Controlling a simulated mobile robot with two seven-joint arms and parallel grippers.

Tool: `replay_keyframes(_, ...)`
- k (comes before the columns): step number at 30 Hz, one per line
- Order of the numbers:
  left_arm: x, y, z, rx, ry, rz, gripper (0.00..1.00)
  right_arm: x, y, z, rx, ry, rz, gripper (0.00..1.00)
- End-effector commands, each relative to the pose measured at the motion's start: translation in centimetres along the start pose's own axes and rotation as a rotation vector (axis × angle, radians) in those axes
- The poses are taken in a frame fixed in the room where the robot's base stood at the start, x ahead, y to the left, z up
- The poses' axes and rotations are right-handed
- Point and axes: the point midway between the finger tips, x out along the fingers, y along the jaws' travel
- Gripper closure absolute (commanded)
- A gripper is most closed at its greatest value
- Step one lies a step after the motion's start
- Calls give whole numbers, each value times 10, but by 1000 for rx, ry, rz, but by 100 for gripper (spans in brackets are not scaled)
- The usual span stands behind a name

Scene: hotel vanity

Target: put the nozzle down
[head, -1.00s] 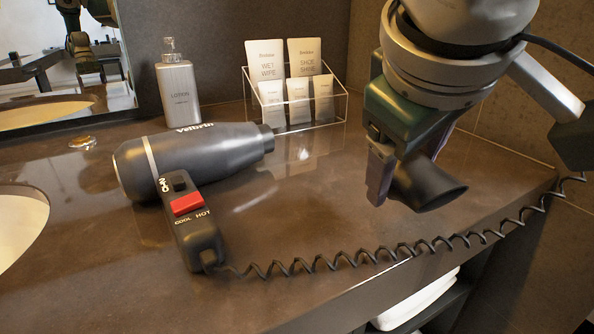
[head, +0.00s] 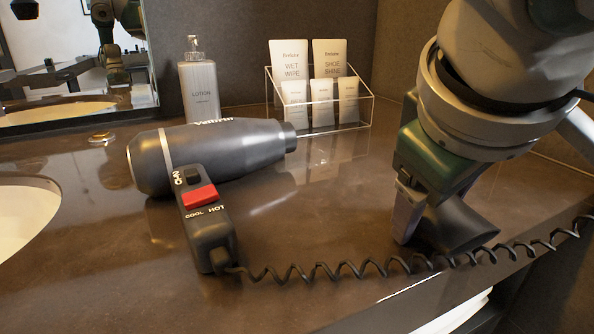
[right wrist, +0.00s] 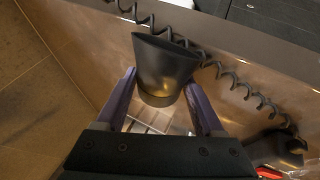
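The nozzle is a dark concentrator with a round collar and a flat flared mouth. It shows low at the right in the head view (head: 460,226), just above or touching the counter; I cannot tell which. In the right wrist view the nozzle (right wrist: 165,65) sits between the two purple fingers of my right gripper (right wrist: 160,82). The fingertips close on its sides. My right gripper (head: 425,218) points down near the counter's front edge in the head view. My left gripper is not directly in view.
The hair dryer (head: 215,155) lies on the counter (head: 330,215) at left. Its coiled cord (head: 345,270) runs right, passing close in front of the nozzle. A lotion bottle (head: 199,85) and a clear holder with packets (head: 350,112) stand behind. A basin is at far left.

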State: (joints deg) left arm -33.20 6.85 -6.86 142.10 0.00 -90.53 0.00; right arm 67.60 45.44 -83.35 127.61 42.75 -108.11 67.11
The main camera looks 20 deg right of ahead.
Motion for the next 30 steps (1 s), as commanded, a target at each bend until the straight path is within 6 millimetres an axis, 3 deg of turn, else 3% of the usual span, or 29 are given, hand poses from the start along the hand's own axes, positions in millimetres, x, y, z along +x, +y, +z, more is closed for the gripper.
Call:
replay_keyframes(1,0,0,0,0,0,0,18,0,0,0,0,0,-1,23)
replay_keyframes(7,0,0,0,0,0,0,18,0,-1,0,-1,1,-2,1)
replay_keyframes(21,0,0,0,0,-1,0,18,-3,-1,-2,-2,2,-7,1)
replay_keyframes(26,-9,0,-2,1,-1,0,18,-27,4,-6,-4,3,-9,1)
replay_keyframes(30,-32,-1,-10,1,-3,0,18,-67,7,-10,-7,6,-6,1)
